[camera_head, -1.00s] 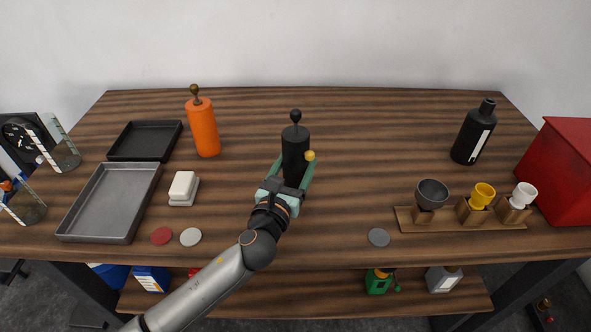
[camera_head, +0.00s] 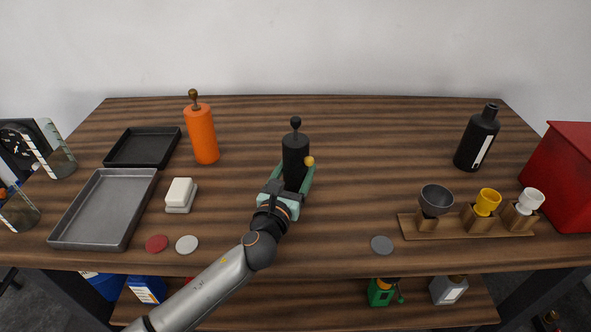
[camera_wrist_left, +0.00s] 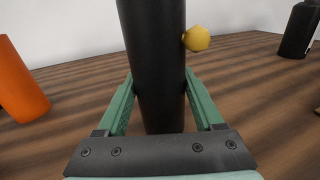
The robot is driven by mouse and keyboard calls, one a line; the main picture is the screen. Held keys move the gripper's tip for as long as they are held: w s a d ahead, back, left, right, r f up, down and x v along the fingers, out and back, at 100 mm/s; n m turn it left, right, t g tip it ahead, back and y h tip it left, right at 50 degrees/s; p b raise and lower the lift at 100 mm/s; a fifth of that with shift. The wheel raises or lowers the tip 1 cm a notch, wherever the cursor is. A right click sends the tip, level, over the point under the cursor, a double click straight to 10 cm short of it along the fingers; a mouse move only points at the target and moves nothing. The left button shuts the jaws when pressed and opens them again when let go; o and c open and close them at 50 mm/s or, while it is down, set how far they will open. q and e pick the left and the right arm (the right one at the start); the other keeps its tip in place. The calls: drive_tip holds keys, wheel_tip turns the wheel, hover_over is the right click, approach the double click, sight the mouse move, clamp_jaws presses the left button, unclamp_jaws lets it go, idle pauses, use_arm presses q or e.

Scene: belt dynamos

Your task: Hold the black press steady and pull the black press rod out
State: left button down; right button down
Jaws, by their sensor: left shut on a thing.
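The black press (camera_head: 296,152) stands upright in the middle of the table. Its black press rod (camera_head: 296,124) with a round knob sticks up from the top. A small yellow knob (camera_head: 309,161) sits on the press's right side. My left gripper (camera_head: 294,176) is shut around the press's lower body from the front. In the left wrist view its green fingers (camera_wrist_left: 158,100) flank the black press (camera_wrist_left: 156,60), and the yellow knob (camera_wrist_left: 196,39) shows at the right. The press's top and rod lie outside the wrist view. My right gripper is not in view.
An orange press (camera_head: 202,135) stands to the left, near a black tray (camera_head: 143,147) and a grey tray (camera_head: 68,235). A black bottle (camera_head: 477,139), a wooden stand with cups (camera_head: 451,231) and a red box (camera_head: 566,176) are right. Table behind the press is clear.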

use_arm(q)
drive_tip(key=shift+f, duration=0.35)
idle(0.6)
idle(0.4)
